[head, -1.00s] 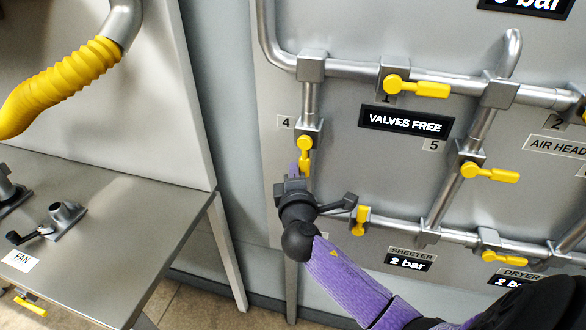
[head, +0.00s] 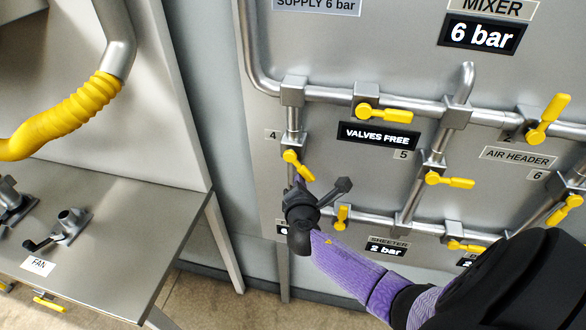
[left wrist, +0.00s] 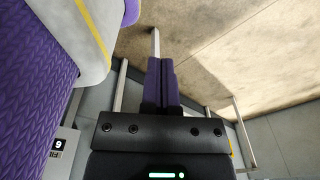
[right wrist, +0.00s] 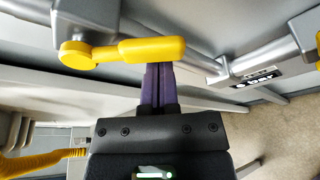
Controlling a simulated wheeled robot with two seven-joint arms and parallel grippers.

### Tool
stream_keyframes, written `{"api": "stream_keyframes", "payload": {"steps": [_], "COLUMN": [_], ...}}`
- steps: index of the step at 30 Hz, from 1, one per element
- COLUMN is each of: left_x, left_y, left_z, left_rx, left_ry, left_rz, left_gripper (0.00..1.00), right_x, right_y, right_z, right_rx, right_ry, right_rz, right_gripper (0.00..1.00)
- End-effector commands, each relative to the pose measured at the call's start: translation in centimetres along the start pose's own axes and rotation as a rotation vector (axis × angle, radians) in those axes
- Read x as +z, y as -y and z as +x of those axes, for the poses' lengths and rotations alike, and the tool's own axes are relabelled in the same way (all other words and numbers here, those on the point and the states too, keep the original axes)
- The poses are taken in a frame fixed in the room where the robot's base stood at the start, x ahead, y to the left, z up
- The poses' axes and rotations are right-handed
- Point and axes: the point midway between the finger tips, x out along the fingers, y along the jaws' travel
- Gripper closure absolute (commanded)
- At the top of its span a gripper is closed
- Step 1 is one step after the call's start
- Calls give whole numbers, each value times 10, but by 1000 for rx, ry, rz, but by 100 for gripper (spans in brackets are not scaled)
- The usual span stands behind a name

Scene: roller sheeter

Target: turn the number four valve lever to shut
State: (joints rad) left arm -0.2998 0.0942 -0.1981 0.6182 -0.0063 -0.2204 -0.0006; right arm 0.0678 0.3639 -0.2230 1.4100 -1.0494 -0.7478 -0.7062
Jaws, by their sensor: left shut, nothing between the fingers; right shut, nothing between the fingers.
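The number four valve lever (head: 298,166) is yellow and sits on the left vertical pipe, beside the label 4 (head: 271,134). It slants down and to the right, at an angle to the pipe. My right gripper (head: 298,183) is shut and empty, just below the lever's free end. In the right wrist view the lever (right wrist: 150,50) crosses just beyond the shut fingertips (right wrist: 158,68); I cannot tell whether they touch. My left gripper (left wrist: 160,65) shows only in the left wrist view, shut and empty, away from the panel with floor beyond it.
Other yellow levers sit close by, including one below right (head: 341,216) and the number five lever (head: 449,180). A VALVES FREE sign (head: 379,136) is on the panel. A metal table (head: 110,225) with a yellow hose (head: 65,118) above it stands at left.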

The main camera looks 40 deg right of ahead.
Motion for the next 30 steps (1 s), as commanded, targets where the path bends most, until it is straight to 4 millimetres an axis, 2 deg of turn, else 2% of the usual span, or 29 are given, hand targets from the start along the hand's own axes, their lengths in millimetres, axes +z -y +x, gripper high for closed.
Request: {"api": "stream_keyframes", "payload": {"steps": [1, 6, 15, 24, 30], "left_x": [-3, -9, -12, -14, -14], "left_y": [-2, -12, -9, -6, -5], "left_z": [-15, -40, -78, -101, -109], "left_rx": [4, 21, 18, 14, 13], "left_ry": [-4, -12, -15, -14, -13], "left_rz": [-3, -12, -10, -10, -11], "left_gripper": [100, 100, 100, 100, 100], "right_x": [8, 18, 34, 45, 49], "right_y": [-5, -3, -2, -4, -6], "right_z": [-2, -6, -11, -15, -17], "right_rx": [-15, -68, -159, -231, -239], "right_ry": [2, 2, 2, 2, 2], "right_rz": [-40, -193, -455, -661, -686], "right_gripper": [100, 100, 100, 100, 100]}}
